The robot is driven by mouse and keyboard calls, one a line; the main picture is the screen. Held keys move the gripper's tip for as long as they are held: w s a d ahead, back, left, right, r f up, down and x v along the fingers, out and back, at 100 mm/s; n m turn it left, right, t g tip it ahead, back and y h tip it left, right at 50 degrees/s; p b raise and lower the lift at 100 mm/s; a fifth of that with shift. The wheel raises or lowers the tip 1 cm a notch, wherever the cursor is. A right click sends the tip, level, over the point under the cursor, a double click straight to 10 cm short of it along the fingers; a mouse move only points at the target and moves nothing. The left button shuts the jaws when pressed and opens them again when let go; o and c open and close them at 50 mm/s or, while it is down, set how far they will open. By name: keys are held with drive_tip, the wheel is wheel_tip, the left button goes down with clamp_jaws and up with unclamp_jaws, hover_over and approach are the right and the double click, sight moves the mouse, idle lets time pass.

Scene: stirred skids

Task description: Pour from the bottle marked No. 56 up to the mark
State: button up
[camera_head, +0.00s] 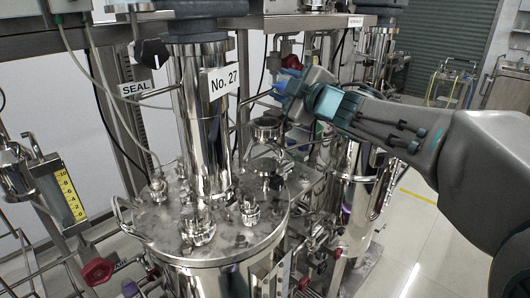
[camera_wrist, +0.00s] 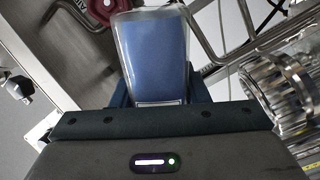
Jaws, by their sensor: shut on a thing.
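My gripper (camera_head: 287,92) is in the upper middle of the head view, above the right side of a steel vessel. It is shut on a clear-walled blue bottle (camera_wrist: 153,55), which fills the upper middle of the wrist view. In the head view only a small blue part shows at the gripper, and I cannot tell its tilt. No label or No. 56 is readable on it. A yellow scale (camera_head: 68,195) with numbers stands at the left; I cannot tell whether it is the task's mark.
The steel vessel (camera_head: 165,222) has a polished column with a No. 27 plate (camera_head: 223,80) and several lid fittings. A second steel vessel (camera_head: 360,190) stands behind to the right. Red knobs (camera_head: 97,271), pipes and frame bars crowd around. Open floor (camera_head: 425,235) lies at the right.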

drive_tip(key=shift+f+n+b, duration=0.45)
drive_tip(key=shift+n+b, duration=0.2)
drive_tip(key=shift+n, duration=0.35)
idle(2.0)
drive_tip(key=shift+r+n+b, duration=0.15)
drive_tip(key=shift+n+b, duration=0.15)
drive_tip(key=shift+n, duration=1)
idle(3.7)
